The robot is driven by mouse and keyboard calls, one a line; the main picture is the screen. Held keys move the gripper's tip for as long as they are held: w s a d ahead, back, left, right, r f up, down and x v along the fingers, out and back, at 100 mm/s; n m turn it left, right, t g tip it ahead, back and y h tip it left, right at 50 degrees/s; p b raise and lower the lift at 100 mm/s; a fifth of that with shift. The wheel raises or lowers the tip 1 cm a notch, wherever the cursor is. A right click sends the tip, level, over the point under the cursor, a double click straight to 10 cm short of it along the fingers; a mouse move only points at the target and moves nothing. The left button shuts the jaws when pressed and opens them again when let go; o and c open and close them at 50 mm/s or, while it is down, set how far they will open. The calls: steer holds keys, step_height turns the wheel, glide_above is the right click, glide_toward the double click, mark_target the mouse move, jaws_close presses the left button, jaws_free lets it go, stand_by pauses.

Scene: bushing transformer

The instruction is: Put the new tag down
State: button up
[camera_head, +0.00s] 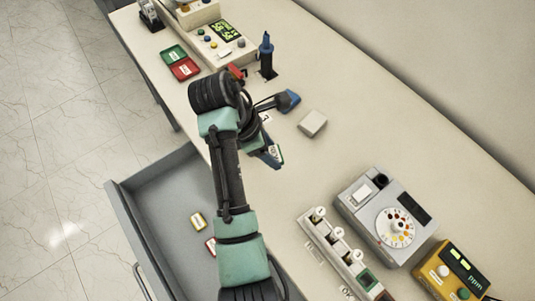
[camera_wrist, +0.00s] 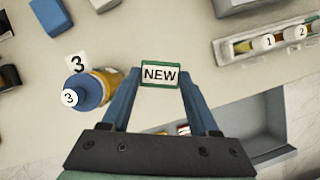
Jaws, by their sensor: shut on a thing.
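In the wrist view the new tag (camera_wrist: 160,74), a small white card with a green border and the word NEW, sits between the two blue fingertips of my gripper (camera_wrist: 158,80). The fingers are shut on its sides. In the head view my gripper (camera_head: 272,156) is over the bench top near its front edge, and the tag is mostly hidden there. I cannot tell how far the tag is above the bench. A bottle with a blue cap marked 3 (camera_wrist: 84,94) lies or stands just left of the fingers.
An open drawer (camera_head: 165,205) below the bench holds small tags. A grey tester with a dial (camera_head: 385,215), a yellow meter (camera_head: 452,272) and a rack of numbered vials (camera_head: 340,250) stand at right. A white block (camera_head: 312,123) lies behind my gripper. Bare bench surrounds it.

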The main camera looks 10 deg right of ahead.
glide_above(275, 175)
steer(key=a, duration=0.2)
steer(key=f, duration=0.6)
steer(key=shift+s+d, duration=0.1)
steer(key=shift+d, duration=0.15)
steer(key=shift+f, duration=1.9)
steer(key=shift+f, duration=0.15)
steer(key=o, duration=1.3)
